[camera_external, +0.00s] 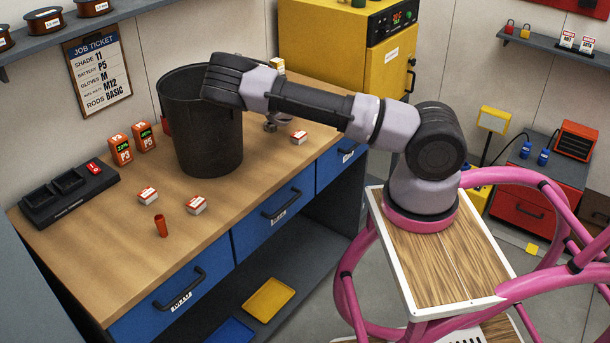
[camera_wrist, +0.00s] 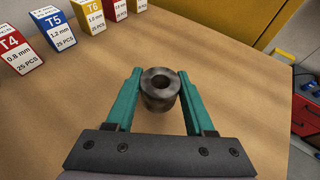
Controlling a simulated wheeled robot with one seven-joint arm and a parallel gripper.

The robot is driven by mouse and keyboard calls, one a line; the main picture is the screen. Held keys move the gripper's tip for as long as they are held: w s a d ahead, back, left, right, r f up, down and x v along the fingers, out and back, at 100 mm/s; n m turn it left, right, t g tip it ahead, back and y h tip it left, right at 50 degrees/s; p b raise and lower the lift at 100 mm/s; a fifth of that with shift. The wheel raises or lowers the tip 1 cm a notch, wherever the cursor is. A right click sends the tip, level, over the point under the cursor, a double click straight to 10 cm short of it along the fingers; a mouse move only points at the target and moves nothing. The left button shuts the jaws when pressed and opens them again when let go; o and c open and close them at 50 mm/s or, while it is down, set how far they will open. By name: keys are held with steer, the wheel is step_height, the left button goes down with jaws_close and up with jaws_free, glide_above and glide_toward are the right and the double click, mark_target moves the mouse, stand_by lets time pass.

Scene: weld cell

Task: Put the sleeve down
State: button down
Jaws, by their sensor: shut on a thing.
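The sleeve (camera_wrist: 160,92) is a short, dark, mottled metal cylinder with a round hole in its top. In the wrist view it sits between the two teal fingers of my gripper (camera_wrist: 160,98), which is shut on it. The sleeve looks upright over bare wooden bench top (camera_wrist: 215,60). I cannot tell whether its underside touches the wood.
Boxes marked T4 (camera_wrist: 18,50), T5 (camera_wrist: 54,30) and T6 (camera_wrist: 90,16) stand in a row. A white-and-orange box (camera_external: 298,137) is near the front edge. A yellow cabinet (camera_external: 335,50) stands at the bench's far end.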

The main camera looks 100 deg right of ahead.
steer(key=shift+f, duration=1.9)
steer(key=shift+f, duration=0.1)
steer(key=shift+c, duration=1.3)
jaws_free()
steer(key=v, duration=1.2)
